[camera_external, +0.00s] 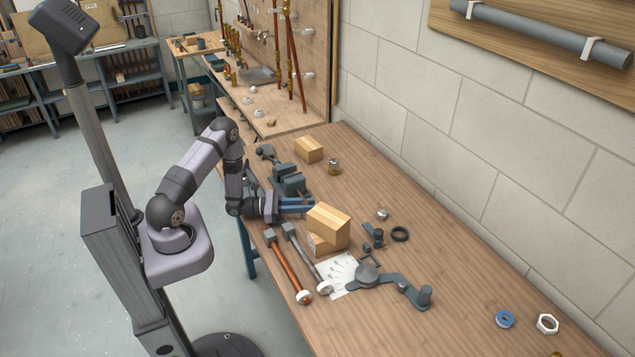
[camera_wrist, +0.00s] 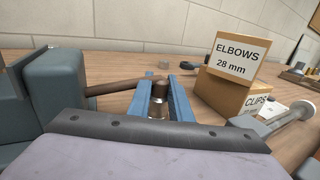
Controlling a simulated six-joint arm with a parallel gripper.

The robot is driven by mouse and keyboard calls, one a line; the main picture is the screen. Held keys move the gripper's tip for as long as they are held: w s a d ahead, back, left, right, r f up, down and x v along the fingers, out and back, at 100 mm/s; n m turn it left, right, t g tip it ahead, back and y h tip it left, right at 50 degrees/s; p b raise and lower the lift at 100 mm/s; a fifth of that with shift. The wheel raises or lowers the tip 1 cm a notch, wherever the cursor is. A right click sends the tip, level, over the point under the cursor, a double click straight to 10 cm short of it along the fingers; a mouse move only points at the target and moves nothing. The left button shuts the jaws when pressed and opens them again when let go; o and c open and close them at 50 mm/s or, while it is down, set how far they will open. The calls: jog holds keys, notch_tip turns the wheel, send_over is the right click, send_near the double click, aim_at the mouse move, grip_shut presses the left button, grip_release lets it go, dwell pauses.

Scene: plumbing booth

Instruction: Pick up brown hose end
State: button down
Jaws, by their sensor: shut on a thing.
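The brown hose end (camera_wrist: 158,92) stands between my blue fingers in the wrist view, with a shiny metal collar (camera_wrist: 157,108) below its brown top. A brown length of hose (camera_wrist: 118,87) runs left from there toward a grey-blue block. My gripper (camera_wrist: 161,90) is shut on the hose end, one finger on each side. In the outside view my gripper (camera_external: 303,205) is low over the bench, left of the stacked boxes. The hose end cannot be made out there.
An "ELBOWS 28 mm" box (camera_wrist: 238,55) sits on a "CLIPS" box (camera_wrist: 222,92) close to my right. A grey vise (camera_external: 289,180) stands behind my gripper. Two long rods (camera_external: 285,263) (camera_external: 303,255) and a grey tool (camera_external: 390,280) lie in front.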

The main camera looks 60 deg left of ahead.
aim_at(306, 202)
jog(key=shift+r+b, duration=0.35)
jog(key=shift+r, duration=4.6)
